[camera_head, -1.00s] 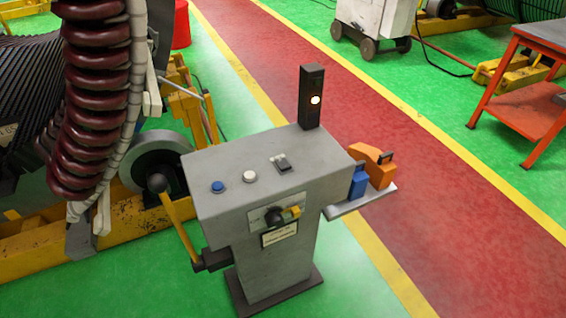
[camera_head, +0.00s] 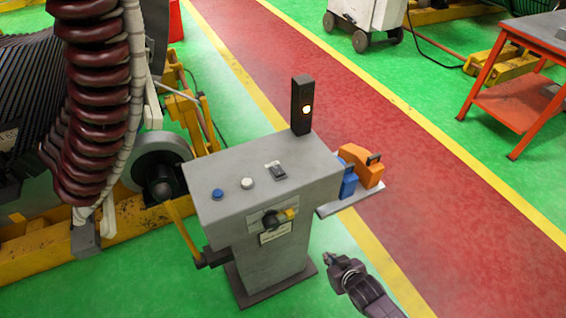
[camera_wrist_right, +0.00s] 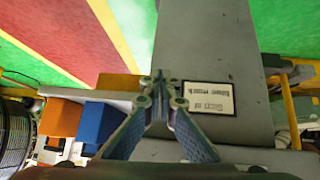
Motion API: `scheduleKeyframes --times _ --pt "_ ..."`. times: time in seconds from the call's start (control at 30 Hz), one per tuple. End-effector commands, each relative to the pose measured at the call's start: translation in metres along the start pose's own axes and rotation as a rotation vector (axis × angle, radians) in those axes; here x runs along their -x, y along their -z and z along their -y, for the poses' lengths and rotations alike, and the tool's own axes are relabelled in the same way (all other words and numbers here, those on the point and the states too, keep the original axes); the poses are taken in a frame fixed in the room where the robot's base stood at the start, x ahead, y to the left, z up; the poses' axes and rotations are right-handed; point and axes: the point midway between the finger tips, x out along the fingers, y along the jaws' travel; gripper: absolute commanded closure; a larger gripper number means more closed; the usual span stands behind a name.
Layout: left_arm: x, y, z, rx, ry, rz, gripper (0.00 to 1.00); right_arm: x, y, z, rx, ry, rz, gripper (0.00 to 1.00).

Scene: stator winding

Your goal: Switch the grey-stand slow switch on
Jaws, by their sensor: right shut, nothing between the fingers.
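The grey stand (camera_head: 262,206) stands upright in the middle of the head view. Its top carries a small dark switch (camera_head: 279,172) on a light plate, a white button (camera_head: 247,183) and a blue button (camera_head: 217,194). I cannot read which control is the slow one. My right gripper (camera_head: 329,259) is shut and empty, to the right of the stand's lower front. In the right wrist view its fingertips (camera_wrist_right: 162,80) meet in front of the stand, beside a label (camera_wrist_right: 208,98). My left gripper is not in view.
A black post with a lit lamp (camera_head: 306,109) rises from the stand's back corner. A yellow lever (camera_head: 182,232) is at the stand's left. A large coil machine (camera_head: 92,110) is beyond it.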

Motion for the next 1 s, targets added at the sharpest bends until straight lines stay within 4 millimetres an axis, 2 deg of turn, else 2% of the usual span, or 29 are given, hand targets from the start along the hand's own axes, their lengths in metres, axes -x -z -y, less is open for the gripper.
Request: scheduleKeyframes --times 0.03,0.1,0.2,0.3,0.4,0.5,0.6,1.0 --pt "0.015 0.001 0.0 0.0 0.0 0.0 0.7 0.021 0.05 0.003 0.008 0.01 -0.06 1.0" --pt "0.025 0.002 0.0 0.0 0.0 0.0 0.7 0.044 0.103 0.01 0.012 0.026 -0.132 1.0" --pt "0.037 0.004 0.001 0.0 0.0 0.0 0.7 0.083 0.17 0.022 0.018 0.054 -0.228 1.0" --pt "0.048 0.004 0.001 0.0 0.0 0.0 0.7 0.122 0.224 0.036 0.021 0.083 -0.309 1.0" --pt "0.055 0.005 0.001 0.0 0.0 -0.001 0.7 0.154 0.261 0.047 0.021 0.11 -0.37 1.0" --pt "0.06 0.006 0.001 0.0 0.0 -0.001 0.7 0.177 0.284 0.055 0.021 0.128 -0.409 1.0" --pt "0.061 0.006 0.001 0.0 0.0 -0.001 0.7 0.19 0.295 0.06 0.019 0.14 -0.43 1.0" --pt "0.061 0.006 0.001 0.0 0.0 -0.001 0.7 0.193 0.298 0.061 0.019 0.144 -0.438 1.0"
